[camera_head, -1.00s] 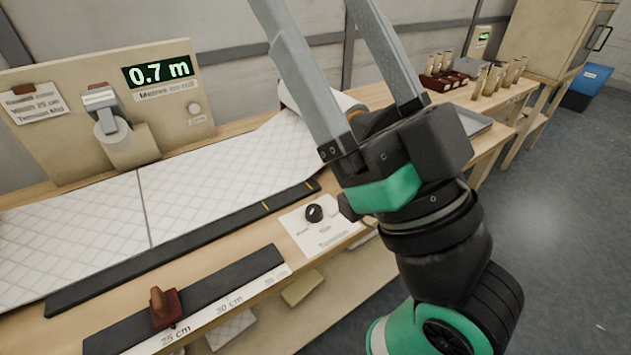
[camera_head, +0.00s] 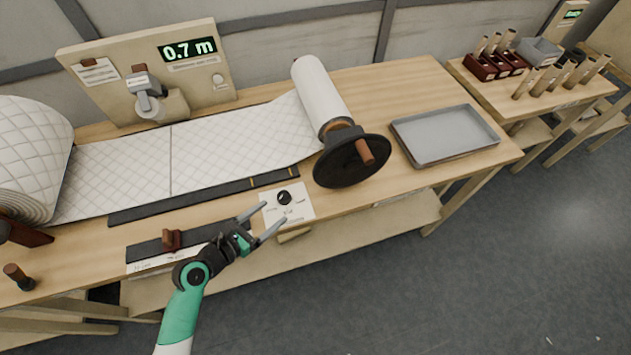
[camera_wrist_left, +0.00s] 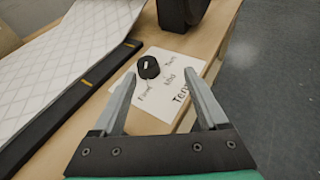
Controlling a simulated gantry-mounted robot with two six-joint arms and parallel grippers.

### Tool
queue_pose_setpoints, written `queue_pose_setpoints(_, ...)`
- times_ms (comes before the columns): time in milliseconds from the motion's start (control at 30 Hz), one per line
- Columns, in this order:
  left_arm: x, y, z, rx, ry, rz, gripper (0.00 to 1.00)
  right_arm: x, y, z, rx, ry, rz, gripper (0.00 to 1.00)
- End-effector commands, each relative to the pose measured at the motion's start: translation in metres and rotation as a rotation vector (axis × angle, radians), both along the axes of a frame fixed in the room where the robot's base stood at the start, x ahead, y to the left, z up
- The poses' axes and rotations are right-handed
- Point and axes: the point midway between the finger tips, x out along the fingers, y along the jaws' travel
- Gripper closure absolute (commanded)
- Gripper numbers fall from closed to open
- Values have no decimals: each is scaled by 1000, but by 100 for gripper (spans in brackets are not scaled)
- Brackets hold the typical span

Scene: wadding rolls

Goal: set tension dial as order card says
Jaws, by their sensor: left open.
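The tension dial (camera_head: 284,198) is a small black knob on a white labelled plate (camera_head: 298,212) at the bench's front edge. In the left wrist view the dial (camera_wrist_left: 148,67) has a pale mark on top and lies just beyond the fingertips. My left gripper (camera_head: 275,217) is open and empty, its fingers on either side of the plate's near part, apart from the dial. The order card (camera_head: 96,72) hangs on the back board at the left; its text is too small to read now. My right gripper is not in view.
A quilted wadding sheet (camera_head: 215,150) runs across the bench to a roll (camera_head: 322,95) with a black crank wheel (camera_head: 335,168) right of the dial. A slider (camera_head: 172,240) sits left of my gripper. A grey tray (camera_head: 445,134) lies at right.

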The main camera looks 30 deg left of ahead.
Motion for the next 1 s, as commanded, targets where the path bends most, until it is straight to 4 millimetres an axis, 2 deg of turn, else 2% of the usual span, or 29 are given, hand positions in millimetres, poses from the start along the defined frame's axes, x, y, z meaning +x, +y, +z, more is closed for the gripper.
queue_pose_setpoints(33, -9, 3, 10, -10, 20, 18, 24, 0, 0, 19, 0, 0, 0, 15)
queue_pose_setpoints(167, -22, 10, 12, -23, 46, 50, 24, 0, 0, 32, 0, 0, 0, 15)
queue_pose_setpoints(467, -18, 15, 9, -21, 44, 60, 24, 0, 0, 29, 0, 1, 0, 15)
queue_pose_setpoints(567, -4, 14, 3, -21, 42, 59, 24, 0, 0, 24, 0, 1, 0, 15)
queue_pose_setpoints(900, 64, 13, -26, -21, 41, 59, 24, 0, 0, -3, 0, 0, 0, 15)
queue_pose_setpoints(1000, 76, 13, -30, -20, 42, 59, 24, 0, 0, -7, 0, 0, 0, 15)
